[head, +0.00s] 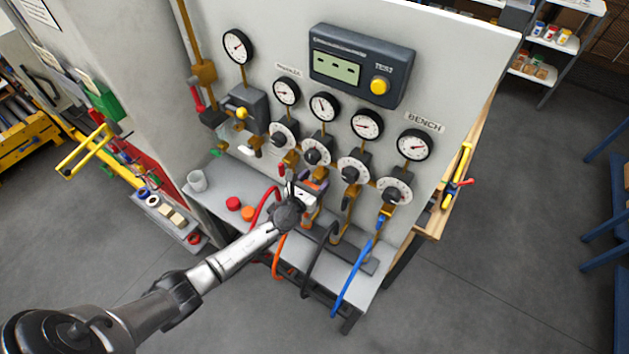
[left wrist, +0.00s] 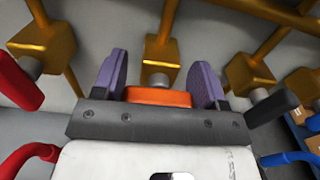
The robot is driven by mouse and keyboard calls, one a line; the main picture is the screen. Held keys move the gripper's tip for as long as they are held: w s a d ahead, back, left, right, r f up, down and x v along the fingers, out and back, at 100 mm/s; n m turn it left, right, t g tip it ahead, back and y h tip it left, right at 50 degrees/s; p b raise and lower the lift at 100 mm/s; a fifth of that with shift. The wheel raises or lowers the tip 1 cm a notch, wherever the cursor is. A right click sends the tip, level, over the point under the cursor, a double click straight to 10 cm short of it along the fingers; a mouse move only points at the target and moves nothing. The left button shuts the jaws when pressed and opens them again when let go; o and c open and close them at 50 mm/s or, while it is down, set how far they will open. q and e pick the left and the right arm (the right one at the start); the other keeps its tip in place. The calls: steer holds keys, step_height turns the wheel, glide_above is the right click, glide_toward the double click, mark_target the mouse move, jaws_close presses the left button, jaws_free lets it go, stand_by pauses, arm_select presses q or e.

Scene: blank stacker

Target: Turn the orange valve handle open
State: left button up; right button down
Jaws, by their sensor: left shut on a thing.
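The orange valve handle (left wrist: 158,97) lies between the two purple finger pads of my left gripper (left wrist: 165,80) in the left wrist view. My left gripper is shut on it. The brass valve body (left wrist: 160,52) is just beyond the handle. In the head view my left gripper (head: 316,187) is at the row of valves low on the panel, where it mostly hides the orange handle. My right gripper is not in view.
A red handle (left wrist: 15,82) is left of my gripper and a black handle (left wrist: 274,113) is close on its right. A blue handle (head: 380,221) is farther right. Red, orange, black and blue hoses hang below. Gauges, dials and a test box (head: 361,66) are above.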

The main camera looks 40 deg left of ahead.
arm_select(q)
steer(key=n+b, duration=0.2)
steer(key=n, duration=0.1)
steer(key=shift+f+n, duration=0.1)
steer(key=shift+n, duration=0.3)
steer(key=n+b, duration=0.1)
steer(key=n, duration=0.3)
steer(key=shift+a+n, duration=0.15)
steer(key=shift+n, duration=0.15)
steer(key=n+b, duration=0.1)
steer(key=n, duration=0.4)
steer(key=shift+a+f, duration=0.1)
steer(key=n, duration=0.3)
steer(key=shift+n, duration=0.6)
steer(key=shift+f+n, duration=0.1)
steer(key=shift+n, duration=0.2)
steer(key=o, duration=0.9)
